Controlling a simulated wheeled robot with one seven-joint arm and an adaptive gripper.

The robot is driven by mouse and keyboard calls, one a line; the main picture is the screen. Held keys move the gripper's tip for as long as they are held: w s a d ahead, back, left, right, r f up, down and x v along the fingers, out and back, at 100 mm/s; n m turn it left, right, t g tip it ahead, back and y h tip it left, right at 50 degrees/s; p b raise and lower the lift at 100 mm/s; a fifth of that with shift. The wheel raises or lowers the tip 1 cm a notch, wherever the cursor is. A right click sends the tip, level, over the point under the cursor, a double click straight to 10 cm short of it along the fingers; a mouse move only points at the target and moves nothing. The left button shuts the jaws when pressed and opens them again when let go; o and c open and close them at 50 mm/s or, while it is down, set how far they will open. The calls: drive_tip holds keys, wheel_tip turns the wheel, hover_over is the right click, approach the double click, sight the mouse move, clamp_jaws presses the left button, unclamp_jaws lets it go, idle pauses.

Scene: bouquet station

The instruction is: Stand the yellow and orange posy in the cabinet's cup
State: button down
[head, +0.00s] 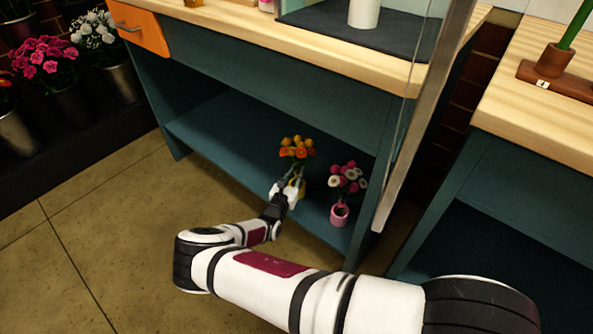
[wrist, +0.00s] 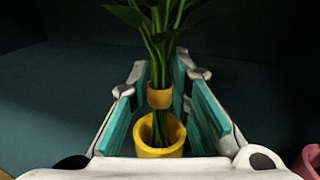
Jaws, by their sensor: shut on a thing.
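The yellow and orange posy (head: 297,147) stands upright over the lower shelf under the bench. In the wrist view its green stems (wrist: 162,60) pass through a yellow band (wrist: 160,96) and down into a yellow cup (wrist: 160,148). My gripper (head: 290,187) is at the posy's stems; in the wrist view its teal pads (wrist: 164,98) stand either side of the band, shut on the posy. Pad contact is hard to see. A white cup (head: 364,13) stands on a dark mat inside the glass cabinet (head: 330,40) on the bench top; its top is cut off.
A pink and white posy in a pink cup (head: 340,214) stands to the right on the shelf (head: 215,140). The glass door (head: 410,130) with its metal edge hangs in front of the bench's right end. A second bench (head: 540,100) is at right; flower buckets are at left.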

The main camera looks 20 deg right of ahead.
sight(296, 141)
wheel_tip(296, 141, up, 10)
drive_tip(key=p, duration=0.4)
drive_tip(key=shift+f, duration=0.25)
wheel_tip(296, 141, up, 6)
drive_tip(key=p, duration=0.5)
drive_tip(key=shift+f, duration=0.25)
drive_tip(key=shift+a+r+p, duration=0.2)
drive_tip(key=shift+r+p, duration=0.25)
drive_tip(key=shift+r, duration=0.3)
drive_tip(key=shift+d+f+b, duration=0.2)
drive_tip(key=shift+b, duration=0.1)
